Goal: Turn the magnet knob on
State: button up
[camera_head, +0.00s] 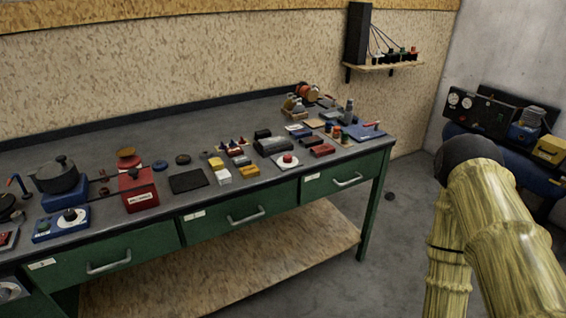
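I cannot tell for certain which thing is the magnet knob. A blue box with a dark knob on a pale round dial (70,215) stands at the front left of the workbench. Another round dial (9,290) is partly cut off at the lower left edge, below the bench top. A white block with a red round button (287,159) sits near the bench's front middle. The settings of the knobs are too small to read. My arm, in a yellow fibrous cover, shows at the right, well away from the bench. My gripper is not in view.
The green workbench (150,246) has drawers with metal handles. A dark pot (57,177), a red box (137,190) and many small blocks crowd its top. A wall shelf (385,67) hangs behind. Machinery (500,115) stands at the right. Grey floor (400,225) lies open before the bench.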

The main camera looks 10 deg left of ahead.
aim_at(288, 158)
jog(key=u, duration=0.8)
jog(key=i, duration=0.65)
jog(key=z, duration=0.2)
